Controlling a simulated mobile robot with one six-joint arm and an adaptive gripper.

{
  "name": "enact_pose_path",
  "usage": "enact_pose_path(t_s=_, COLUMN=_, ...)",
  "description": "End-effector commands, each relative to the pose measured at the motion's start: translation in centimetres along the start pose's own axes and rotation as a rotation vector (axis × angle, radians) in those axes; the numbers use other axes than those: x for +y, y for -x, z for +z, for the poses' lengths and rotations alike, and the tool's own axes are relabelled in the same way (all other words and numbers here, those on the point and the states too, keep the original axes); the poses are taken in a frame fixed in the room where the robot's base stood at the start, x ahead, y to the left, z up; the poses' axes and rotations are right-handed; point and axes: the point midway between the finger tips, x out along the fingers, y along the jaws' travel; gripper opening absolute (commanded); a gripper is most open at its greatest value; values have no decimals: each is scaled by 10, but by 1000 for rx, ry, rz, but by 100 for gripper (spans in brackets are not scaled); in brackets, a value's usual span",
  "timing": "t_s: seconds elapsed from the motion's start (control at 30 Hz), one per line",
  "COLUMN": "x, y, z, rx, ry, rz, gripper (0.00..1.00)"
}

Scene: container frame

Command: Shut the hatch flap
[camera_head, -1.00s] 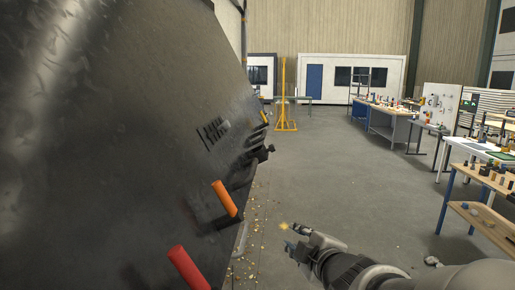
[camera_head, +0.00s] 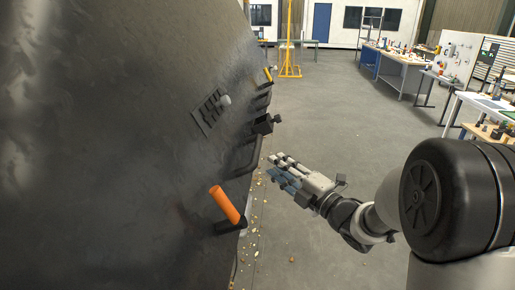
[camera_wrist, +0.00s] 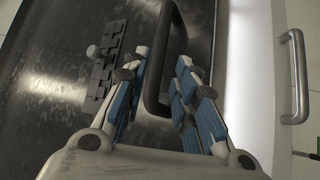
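A large dark, scuffed metal panel (camera_head: 110,130) fills the left of the head view; I take it as the hatch flap, though its full outline is out of frame. A black bar handle (camera_head: 243,158) stands off its right part. In the wrist view the dark panel (camera_wrist: 60,75) carries the black handle (camera_wrist: 158,50), which appears between and beyond my fingers. My gripper (camera_head: 278,168) is open and empty, to the right of the panel in the head view. In the wrist view my gripper (camera_wrist: 163,62) has its blue-padded fingers apart; contact with the handle cannot be told.
An orange grip (camera_head: 223,205) and a farther orange grip (camera_head: 268,74) stick out from the panel, with a black block (camera_head: 263,124) between them. A metal handle (camera_wrist: 298,75) is on a pale surface in the wrist view. Workbenches (camera_head: 400,68) stand at right; the middle floor (camera_head: 330,110) is clear.

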Motion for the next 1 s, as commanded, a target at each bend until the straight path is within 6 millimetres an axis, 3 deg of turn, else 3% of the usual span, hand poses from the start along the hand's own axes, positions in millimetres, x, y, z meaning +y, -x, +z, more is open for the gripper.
enact_pose_path(t_s=0.2, x=1, y=-50, z=-2, rx=2, ry=0, rz=0, gripper=26)
enact_pose_path(t_s=0.43, x=1, y=-87, z=0, rx=0, ry=0, rz=0, gripper=26)
enact_pose_path(t_s=0.6, x=1, y=-99, z=0, rx=-1, ry=-1, rz=0, gripper=26)
enact_pose_path(t_s=0.9, x=0, y=-102, z=0, rx=-2, ry=-1, rz=0, gripper=26)
enact_pose_path(t_s=1.0, x=0, y=-101, z=0, rx=-2, ry=-1, rz=0, gripper=20)
